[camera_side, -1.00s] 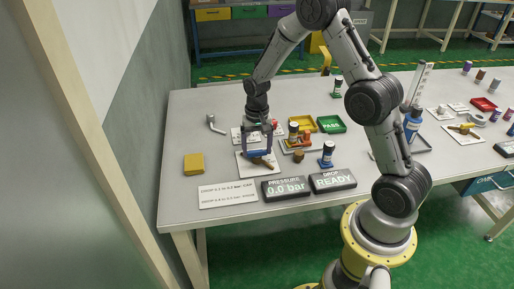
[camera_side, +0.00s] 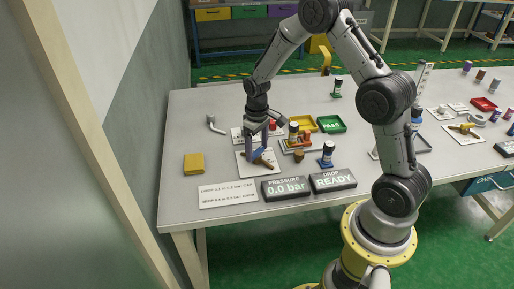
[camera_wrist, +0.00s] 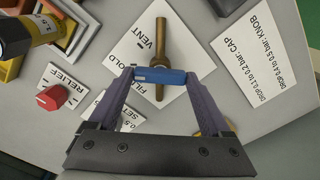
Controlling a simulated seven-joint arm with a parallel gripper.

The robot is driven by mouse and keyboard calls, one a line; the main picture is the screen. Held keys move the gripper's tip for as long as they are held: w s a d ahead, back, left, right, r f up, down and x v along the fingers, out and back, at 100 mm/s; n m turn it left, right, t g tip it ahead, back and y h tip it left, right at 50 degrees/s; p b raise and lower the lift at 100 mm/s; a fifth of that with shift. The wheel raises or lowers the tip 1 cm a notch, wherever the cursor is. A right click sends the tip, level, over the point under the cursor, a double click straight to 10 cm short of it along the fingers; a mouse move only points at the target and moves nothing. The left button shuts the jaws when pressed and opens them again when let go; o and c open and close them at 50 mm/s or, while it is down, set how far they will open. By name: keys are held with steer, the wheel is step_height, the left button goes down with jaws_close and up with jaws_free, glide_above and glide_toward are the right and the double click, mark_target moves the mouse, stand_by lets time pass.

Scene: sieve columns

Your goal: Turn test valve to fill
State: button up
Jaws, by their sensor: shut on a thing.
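The test valve's blue handle (camera_wrist: 160,75) sits across a brown pipe (camera_wrist: 159,40) on a white card (camera_wrist: 193,62). The card reads VENT, HOLD and FILL. My gripper (camera_wrist: 160,74) is shut on the blue handle, with one fingertip at each end of it. In the wrist view the handle lies crosswise to the pipe. I cannot tell which label it is set to. In the side view the handle (camera_side: 258,154) is slanted, below my gripper (camera_side: 257,150). The pressure display (camera_side: 286,188) reads 0.0 bar.
A red RELIEF knob (camera_wrist: 51,98) is left of the valve in the wrist view. A drop display (camera_side: 333,180) reads READY. A yellow block (camera_side: 194,164) and a text card (camera_side: 228,195) lie nearby. A green PASS tray (camera_side: 331,124) stands behind.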

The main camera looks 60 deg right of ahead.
mark_target(257, 151)
steer(key=n, duration=0.5)
steer(key=shift+r+n, duration=0.1)
steer(key=shift+n, duration=2.3)
steer(key=o, duration=1.2)
steer(key=shift+c, duration=0.2)
step_height(257, 151, up, 14)
